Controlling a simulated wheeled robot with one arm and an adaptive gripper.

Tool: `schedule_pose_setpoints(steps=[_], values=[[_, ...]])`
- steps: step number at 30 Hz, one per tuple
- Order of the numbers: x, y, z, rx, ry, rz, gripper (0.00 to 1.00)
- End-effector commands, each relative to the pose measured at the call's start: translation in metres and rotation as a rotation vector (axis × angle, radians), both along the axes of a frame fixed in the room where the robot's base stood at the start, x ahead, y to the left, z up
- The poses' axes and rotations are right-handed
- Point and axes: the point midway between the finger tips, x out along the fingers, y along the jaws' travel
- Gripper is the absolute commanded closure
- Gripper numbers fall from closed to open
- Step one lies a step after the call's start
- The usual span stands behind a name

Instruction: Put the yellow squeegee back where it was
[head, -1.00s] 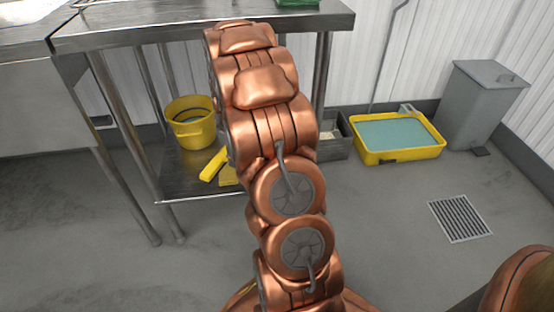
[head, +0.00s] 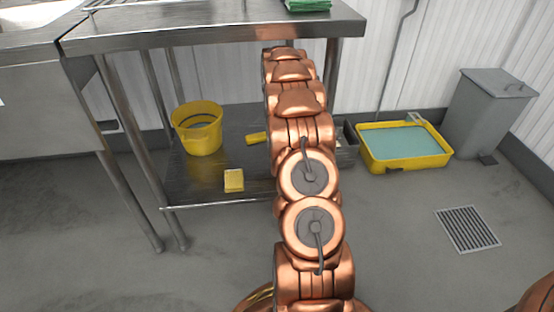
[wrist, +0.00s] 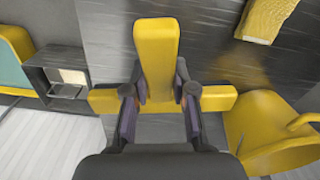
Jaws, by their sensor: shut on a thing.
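The yellow squeegee (wrist: 157,50) is in my gripper (wrist: 160,92) in the wrist view. Its broad handle points up the picture, and yellow parts stick out left and right of the jaws. My gripper is shut on it. In the head view, one yellow end of the squeegee (head: 256,138) shows left of my arm, at the lower shelf (head: 205,183) of the steel table. My arm hides the rest of it and the gripper. I cannot tell whether the squeegee touches the shelf.
On the lower shelf are a yellow bucket (head: 197,142) and a yellow block (head: 234,181). Right of the shelf are a grey box (head: 347,143), a yellow tray (head: 425,161) of teal liquid and a grey bin (head: 486,115). The table top (head: 215,27) is above the shelf. A drain grate (head: 467,230) lies right.

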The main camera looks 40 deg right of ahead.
Motion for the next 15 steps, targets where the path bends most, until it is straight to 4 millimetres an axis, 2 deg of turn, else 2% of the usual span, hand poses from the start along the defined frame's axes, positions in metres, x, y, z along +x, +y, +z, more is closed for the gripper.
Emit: schedule_pose_setpoints(steps=[6, 15], values=[[0.018, -0.014, 0.006, -0.002, -0.005, -0.112, 1.0], [0.029, -0.022, 0.007, -0.001, -0.007, -0.189, 1.0]])
